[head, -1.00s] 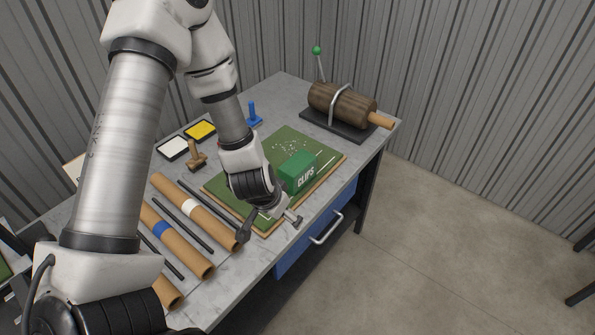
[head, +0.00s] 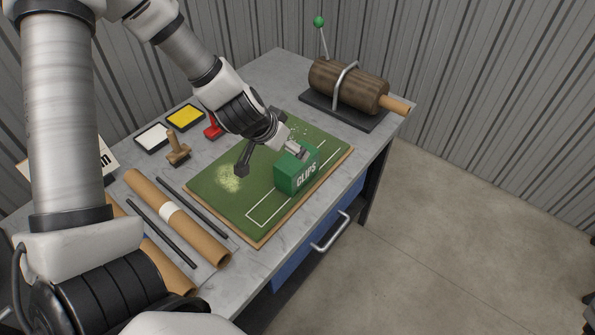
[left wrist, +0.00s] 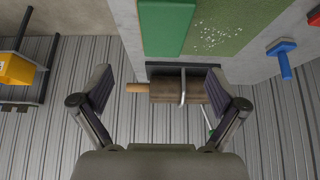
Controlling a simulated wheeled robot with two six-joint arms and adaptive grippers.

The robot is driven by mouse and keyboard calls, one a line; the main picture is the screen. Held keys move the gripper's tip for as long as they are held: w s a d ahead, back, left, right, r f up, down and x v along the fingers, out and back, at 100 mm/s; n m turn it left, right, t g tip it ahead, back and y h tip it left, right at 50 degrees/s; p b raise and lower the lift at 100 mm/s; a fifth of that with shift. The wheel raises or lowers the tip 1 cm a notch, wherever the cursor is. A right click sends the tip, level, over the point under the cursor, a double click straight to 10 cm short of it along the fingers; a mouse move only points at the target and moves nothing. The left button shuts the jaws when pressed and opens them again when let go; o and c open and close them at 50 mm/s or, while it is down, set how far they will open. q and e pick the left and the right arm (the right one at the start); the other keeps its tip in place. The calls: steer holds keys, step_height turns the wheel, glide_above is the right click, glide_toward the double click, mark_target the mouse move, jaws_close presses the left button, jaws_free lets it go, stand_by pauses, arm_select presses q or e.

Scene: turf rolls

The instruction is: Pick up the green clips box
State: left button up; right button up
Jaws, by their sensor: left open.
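The green clips box (head: 297,172) stands upright on the green turf mat (head: 256,207), its white "CLIPS" lettering facing front right. Its green top also shows at the upper edge of the left wrist view (left wrist: 166,27). My left gripper (head: 270,161) is open and empty by the box. One finger is above the turf to the left of the box, and the other overlaps the box's top edge in the head view; I cannot tell if it touches. The left wrist view shows both fingers (left wrist: 164,92) spread wide with nothing between them. My right gripper is not in view.
A brown roller on a dark base (head: 348,88) stands at the back right. Cardboard tubes (head: 196,235) and dark rods lie front left. A drawer handle (head: 331,233) sticks out in front.

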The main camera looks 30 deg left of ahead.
mark_target(295, 158)
arm_select(q)
steer(key=f+b, duration=0.1)
steer(key=w+f+b, duration=0.1)
steer(key=f, duration=0.1)
steer(key=w+f, duration=0.1)
steer(key=f, duration=0.1)
steer(key=shift+a+f+b, duration=0.25)
steer(key=shift+a+b, duration=0.15)
steer(key=x, duration=0.1)
steer(key=b+x, duration=0.1)
steer(key=x, duration=0.1)
steer(key=b+x, duration=0.1)
steer(key=shift+d+f, duration=0.1)
steer(key=shift+d, duration=0.2)
steer(key=shift+w+a+f, duration=0.1)
steer(key=shift+w+f, duration=0.1)
steer(key=shift+w, duration=0.25)
steer(key=shift+s+r, duration=0.15)
steer(key=shift+s, duration=0.1)
steer(key=c, duration=1.6)
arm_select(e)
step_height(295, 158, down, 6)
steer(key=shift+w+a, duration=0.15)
